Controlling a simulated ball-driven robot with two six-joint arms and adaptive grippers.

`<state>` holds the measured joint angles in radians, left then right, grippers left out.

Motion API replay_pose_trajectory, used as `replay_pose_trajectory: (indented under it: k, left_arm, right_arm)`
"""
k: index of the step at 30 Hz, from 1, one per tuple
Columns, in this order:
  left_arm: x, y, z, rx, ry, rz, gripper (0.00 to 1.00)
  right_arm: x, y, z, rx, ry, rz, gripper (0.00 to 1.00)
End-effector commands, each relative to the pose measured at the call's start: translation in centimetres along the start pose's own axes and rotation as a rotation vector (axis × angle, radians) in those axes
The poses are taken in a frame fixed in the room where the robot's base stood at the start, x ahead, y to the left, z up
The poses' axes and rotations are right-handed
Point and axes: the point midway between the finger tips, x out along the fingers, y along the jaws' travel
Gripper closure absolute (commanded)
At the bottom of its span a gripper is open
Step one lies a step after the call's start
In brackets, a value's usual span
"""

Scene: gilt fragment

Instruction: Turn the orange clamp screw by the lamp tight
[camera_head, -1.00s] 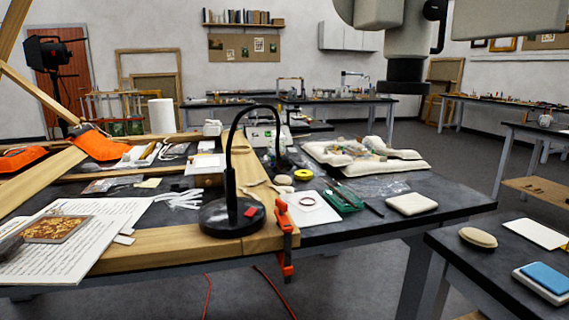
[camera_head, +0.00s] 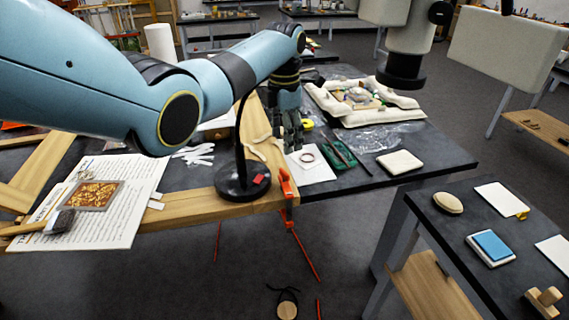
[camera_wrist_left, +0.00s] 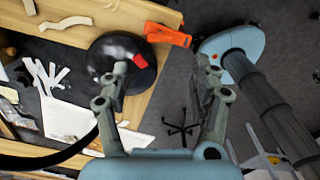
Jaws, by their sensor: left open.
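The orange clamp (camera_head: 286,187) hangs on the front edge of the wooden frame, just right of the round black lamp base (camera_head: 232,188). The clamp's orange body also shows beyond my fingers in the left wrist view (camera_wrist_left: 168,36), next to the lamp base (camera_wrist_left: 103,48). Its lower screw end is hard to make out. My left gripper (camera_head: 291,143) is above and behind the clamp in the head view, pointing down. In the wrist view its fingers (camera_wrist_left: 160,68) are spread, with nothing between them. My forearm passes in front of part of the lamp's neck. My right gripper is not in view.
A printed sheet with a gilt piece (camera_head: 90,195) and a brush lies at left. A green tray (camera_head: 336,157) and a pale block (camera_head: 399,162) lie right of the clamp. A pale device with a black ring (camera_head: 402,70) hangs at upper right. The floor before the clamp is mostly open.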

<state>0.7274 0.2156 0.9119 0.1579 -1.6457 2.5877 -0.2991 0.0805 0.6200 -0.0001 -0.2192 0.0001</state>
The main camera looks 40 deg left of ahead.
Motion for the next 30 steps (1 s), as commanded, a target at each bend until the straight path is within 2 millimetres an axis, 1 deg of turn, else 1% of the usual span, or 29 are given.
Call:
replay_pose_trajectory:
  k: [2, 5, 10, 12, 18, 22, 30]
  left_arm:
    - [0.1, 0.1, 0.1, -0.033, 0.005, -0.007, 0.37]
    - [1.5, 0.0, 0.1, -0.039, 0.007, -0.009, 0.37]
    - [5.0, 0.0, 0.1, -0.036, 0.005, -0.008, 0.37]
    - [6.5, 0.0, 0.1, -0.036, 0.005, -0.008, 0.37]
    - [9.6, 0.0, 0.1, -0.035, 0.003, -0.006, 0.37]
    - [10.3, 0.1, 0.1, -0.034, 0.001, -0.004, 0.37]
    - [10.3, 0.1, 0.1, -0.033, 0.001, -0.004, 0.37]
  right_arm:
    - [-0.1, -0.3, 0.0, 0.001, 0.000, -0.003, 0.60]
    - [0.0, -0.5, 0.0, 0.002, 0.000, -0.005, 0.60]
    - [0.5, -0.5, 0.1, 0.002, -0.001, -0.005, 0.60]
    - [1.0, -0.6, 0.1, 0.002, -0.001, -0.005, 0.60]
    - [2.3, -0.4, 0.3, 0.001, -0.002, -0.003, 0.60]
    - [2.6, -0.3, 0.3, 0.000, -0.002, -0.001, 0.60]
    - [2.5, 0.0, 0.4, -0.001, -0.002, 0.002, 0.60]
